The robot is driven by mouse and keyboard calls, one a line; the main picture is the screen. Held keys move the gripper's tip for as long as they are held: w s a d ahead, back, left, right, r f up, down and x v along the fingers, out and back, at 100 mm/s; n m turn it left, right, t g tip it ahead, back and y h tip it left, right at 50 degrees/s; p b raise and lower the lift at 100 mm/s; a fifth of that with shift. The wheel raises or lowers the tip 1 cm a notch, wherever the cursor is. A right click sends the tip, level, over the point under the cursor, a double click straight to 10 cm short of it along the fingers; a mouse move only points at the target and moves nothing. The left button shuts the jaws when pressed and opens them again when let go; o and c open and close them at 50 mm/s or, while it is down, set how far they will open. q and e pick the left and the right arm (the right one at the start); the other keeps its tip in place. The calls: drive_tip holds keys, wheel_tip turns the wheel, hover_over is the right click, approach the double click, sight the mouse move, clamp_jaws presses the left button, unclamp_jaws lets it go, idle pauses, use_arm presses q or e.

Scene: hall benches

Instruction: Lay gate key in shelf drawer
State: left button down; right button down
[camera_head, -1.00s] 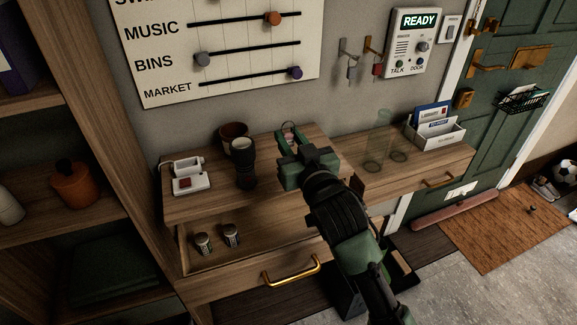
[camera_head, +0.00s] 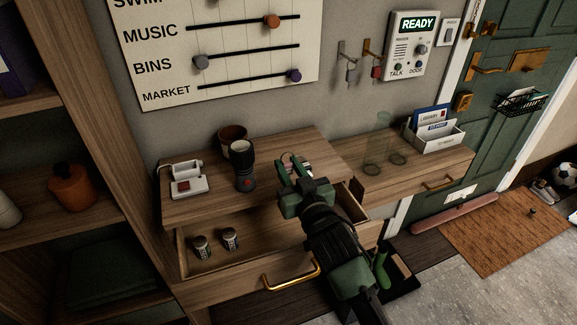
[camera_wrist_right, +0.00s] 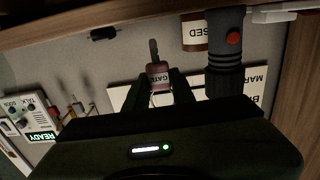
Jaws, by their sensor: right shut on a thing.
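The gate key (camera_wrist_right: 158,76), with a pinkish tag reading GATE, is between the fingers of my right gripper (camera_wrist_right: 160,90) in the right wrist view. In the head view my right gripper (camera_head: 291,170) is shut on it, and appears over the front part of the shelf top (camera_head: 210,208); its exact height is unclear. The shelf drawer (camera_head: 265,246) is pulled open below, with a brass handle (camera_head: 291,275). My right arm hides part of the drawer's right side. My left gripper is not in view.
A black torch (camera_head: 243,168), a brown pot (camera_head: 231,134) and a white device (camera_head: 188,180) stand on the shelf top. Clear glasses (camera_head: 377,142) and a letter rack (camera_head: 437,133) are to the right. The drawer's middle looks free.

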drive_tip(key=shift+f, duration=0.4)
drive_tip(key=c, duration=1.2)
unclamp_jaws()
drive_tip(key=shift+r, duration=0.1)
drive_tip(key=shift+r, duration=0.35)
drive_tip(key=v, duration=1.2)
drive_tip(key=shift+r+b, duration=0.25)
drive_tip(key=shift+b, duration=0.15)
